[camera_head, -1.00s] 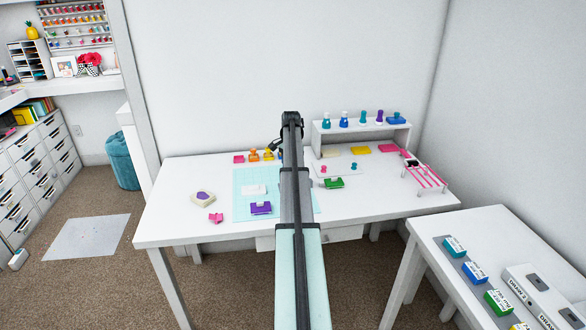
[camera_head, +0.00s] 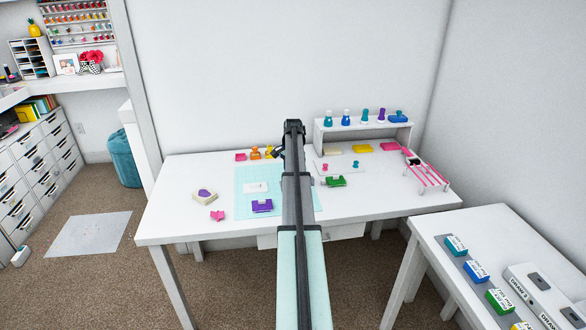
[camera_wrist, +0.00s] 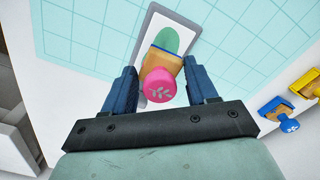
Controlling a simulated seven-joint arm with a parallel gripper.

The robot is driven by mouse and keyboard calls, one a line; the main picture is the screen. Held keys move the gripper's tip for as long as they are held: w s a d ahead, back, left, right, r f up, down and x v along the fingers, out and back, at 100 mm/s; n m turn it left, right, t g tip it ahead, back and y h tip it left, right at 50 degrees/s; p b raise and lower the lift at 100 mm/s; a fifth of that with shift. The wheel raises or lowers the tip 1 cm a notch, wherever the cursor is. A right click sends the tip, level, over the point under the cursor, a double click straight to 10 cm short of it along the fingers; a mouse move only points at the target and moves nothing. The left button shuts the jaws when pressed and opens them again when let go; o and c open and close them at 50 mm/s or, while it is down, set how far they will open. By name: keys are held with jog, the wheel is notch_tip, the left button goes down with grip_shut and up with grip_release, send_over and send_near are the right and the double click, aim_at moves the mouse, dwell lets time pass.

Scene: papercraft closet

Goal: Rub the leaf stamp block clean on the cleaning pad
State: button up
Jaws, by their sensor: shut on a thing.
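My gripper (camera_wrist: 160,72) is shut on the leaf stamp block (camera_wrist: 160,88), between its two blue fingers. The stamp has a round pink top with a white leaf mark and a wooden body. The stamp's contact with the pad is hidden. In the head view, my arm hides the gripper and stamp.
A teal grid mat (camera_head: 246,211) lies on the white table (camera_head: 175,228). Blue-topped and yellow-topped stamps (camera_wrist: 289,124) stand at the wrist view's right. A purple pad (camera_head: 262,206), a green pad (camera_head: 335,181) and a pink rack (camera_head: 428,177) occupy the table.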

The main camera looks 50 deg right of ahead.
jog(key=shift+f, duration=0.3)
jog(key=shift+f, duration=0.8)
dwell(1.4)
jog(key=shift+s+d, duration=0.1)
jog(key=shift+s+d+r, duration=0.1)
jog(key=shift+s+d, duration=0.2)
jog(key=shift+w+a, duration=0.1)
jog(key=shift+w+a, duration=0.65)
jog(key=shift+a, duration=0.05)
jog(key=shift+d, duration=0.15)
